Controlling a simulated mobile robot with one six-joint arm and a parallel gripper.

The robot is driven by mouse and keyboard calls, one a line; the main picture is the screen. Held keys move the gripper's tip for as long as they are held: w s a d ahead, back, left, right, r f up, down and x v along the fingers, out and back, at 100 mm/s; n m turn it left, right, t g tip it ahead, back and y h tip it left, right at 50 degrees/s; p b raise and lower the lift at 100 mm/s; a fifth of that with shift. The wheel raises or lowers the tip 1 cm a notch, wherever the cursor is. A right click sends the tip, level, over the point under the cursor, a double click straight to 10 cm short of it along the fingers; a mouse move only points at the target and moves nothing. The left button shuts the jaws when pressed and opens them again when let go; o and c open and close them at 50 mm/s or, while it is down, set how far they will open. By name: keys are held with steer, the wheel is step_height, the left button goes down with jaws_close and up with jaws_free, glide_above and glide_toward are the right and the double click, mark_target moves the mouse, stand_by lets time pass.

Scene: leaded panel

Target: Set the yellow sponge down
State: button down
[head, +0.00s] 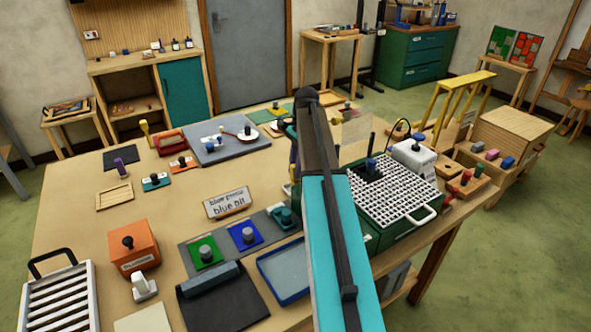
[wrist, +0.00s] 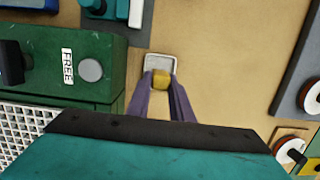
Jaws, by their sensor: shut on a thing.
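My gripper (wrist: 162,92) has two purple fingers, seen from above in the wrist view. It is shut on the yellow sponge (wrist: 161,80), a small yellow block between the fingertips. A small pale grey dish with a light rim (wrist: 160,60) shows just past the sponge, and the sponge overlaps its near part. I cannot tell whether the sponge touches the dish or is above it. In the head view my own arm hides the sponge and the dish.
A green box (wrist: 100,58) marked FREE, with a grey button and a white grid, stands close on the left. It also shows in the head view (head: 383,240). A grey board (wrist: 297,75) lies at the right. The tan tabletop (wrist: 225,60) between is clear.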

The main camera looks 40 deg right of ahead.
steer(key=shift+f, duration=0.55)
steer(key=shift+f, duration=0.15)
steer(key=c, duration=1.6)
jaws_free()
steer(key=shift+o, duration=0.2)
step_height(320, 180, up, 12)
steer(key=d+b, duration=0.1)
steer(key=b, duration=0.1)
steer(key=shift+d+b, duration=0.3)
steer(key=shift+d, duration=0.1)
steer(key=shift+r, duration=0.2)
